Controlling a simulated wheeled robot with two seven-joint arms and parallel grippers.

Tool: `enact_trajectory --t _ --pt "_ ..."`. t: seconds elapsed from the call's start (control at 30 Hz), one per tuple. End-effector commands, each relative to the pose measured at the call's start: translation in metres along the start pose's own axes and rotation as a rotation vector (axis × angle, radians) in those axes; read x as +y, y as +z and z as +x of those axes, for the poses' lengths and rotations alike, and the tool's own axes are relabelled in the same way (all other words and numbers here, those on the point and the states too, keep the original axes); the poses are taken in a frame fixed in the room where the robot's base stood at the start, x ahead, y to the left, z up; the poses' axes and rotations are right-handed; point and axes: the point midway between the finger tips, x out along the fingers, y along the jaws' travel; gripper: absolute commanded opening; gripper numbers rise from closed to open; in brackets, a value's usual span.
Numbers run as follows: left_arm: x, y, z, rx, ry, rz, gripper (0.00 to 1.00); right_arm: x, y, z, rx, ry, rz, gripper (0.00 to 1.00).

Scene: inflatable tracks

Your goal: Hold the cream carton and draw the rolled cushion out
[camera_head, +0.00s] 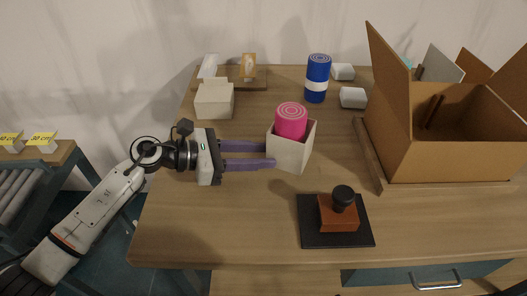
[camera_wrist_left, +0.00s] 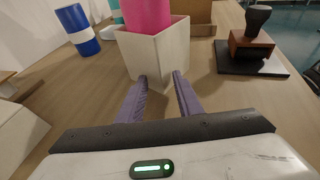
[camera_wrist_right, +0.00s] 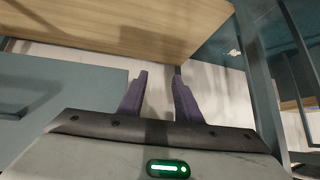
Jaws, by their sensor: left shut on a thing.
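The cream carton (camera_head: 290,155) stands upright on the wooden table, an open-topped box. The rolled cushion (camera_head: 291,120) is pink with a spiral top, stands in the carton and sticks out above its rim. My left gripper (camera_head: 273,155) reaches in from the left, its purple fingers shut on the carton's near side. In the left wrist view the fingertips meet the carton (camera_wrist_left: 158,55) low down, below the pink roll (camera_wrist_left: 146,14). My right gripper (camera_wrist_right: 161,73) shows only in the right wrist view, fingers apart with nothing between them, near the table's edge.
A blue roll with a white band (camera_head: 317,80) stands behind the carton. A cardboard box (camera_head: 445,145) is at the right. A brown stamp (camera_head: 338,215) sits on a black pad (camera_head: 313,238) in front. A cream box (camera_head: 214,101) stands back left.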

Motion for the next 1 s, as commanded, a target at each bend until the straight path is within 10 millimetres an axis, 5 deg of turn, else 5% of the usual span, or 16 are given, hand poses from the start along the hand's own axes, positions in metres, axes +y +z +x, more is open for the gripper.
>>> enact_trajectory --t 0.1,0.33,0.7,1.0 --pt "-0.0002 0.0003 0.0003 -0.001 0.000 0.000 0.01 -0.0002 -0.0005 0.0000 0.001 0.000 0.001 0.31" --pt "-0.0001 0.0003 0.0002 -0.001 0.000 0.000 0.00 -0.0003 -0.0006 0.0000 0.002 0.000 0.001 0.31" --pt "-0.0001 0.0003 0.0000 -0.001 0.000 0.000 0.62 -0.0001 -0.0006 -0.0001 0.002 0.000 0.001 0.31" --pt "-0.0002 0.0002 0.0000 -0.001 0.000 0.000 0.62 0.0001 -0.0004 -0.0001 0.001 0.000 0.001 0.31"
